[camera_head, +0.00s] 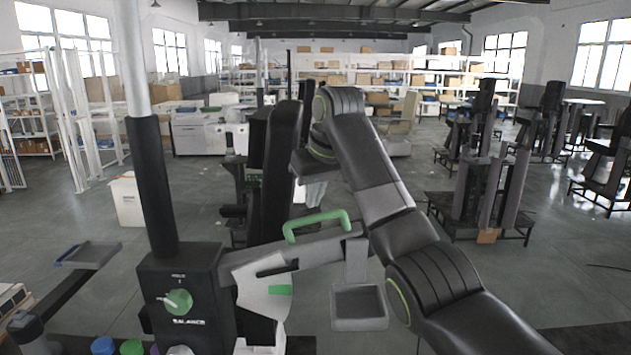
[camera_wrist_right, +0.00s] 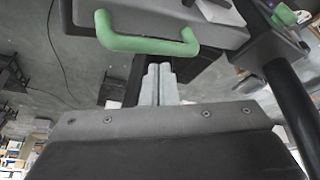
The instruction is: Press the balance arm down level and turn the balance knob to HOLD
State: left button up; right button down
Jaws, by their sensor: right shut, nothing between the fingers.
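The balance arm (camera_head: 240,261) runs right from a dark box (camera_head: 180,258) and slopes upward to the right. A green handle (camera_head: 318,221) stands on it; the handle also shows in the right wrist view (camera_wrist_right: 147,43). Contact cannot be told. My left gripper is out of view.
A grey tray (camera_head: 359,308) hangs under the arm's right end. A pale plate with a green mark (camera_head: 280,290) sits below the arm. Another tray (camera_head: 91,254) is at left. Coloured caps (camera_head: 103,346) stand at the bottom edge. A tall post (camera_head: 150,185) rises from the box.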

aim_at(328, 234)
jog(key=shift+f, duration=0.1)
dwell(0.3)
jog(key=shift+f+b, duration=0.5)
jog(key=shift+f, duration=0.2)
jog(key=shift+r, duration=0.1)
jog(key=shift+d+f+b, duration=0.4)
jog(key=shift+f+b, duration=0.1)
jog(key=shift+f, duration=0.35)
jog(key=shift+d+f+b, duration=0.4)
jog(key=shift+f+b, duration=0.1)
jog(key=shift+f, duration=0.3)
jog(key=shift+d+f+b, duration=0.3)
jog(key=shift+f+b, duration=0.15)
jog(key=shift+f, duration=0.35)
jog(key=shift+d+f+b, duration=0.25)
jog(key=shift+f+b, duration=0.15)
jog(key=shift+f, duration=0.35)
jog(key=shift+d+f, duration=0.1)
jog(key=shift+f, duration=0.15)
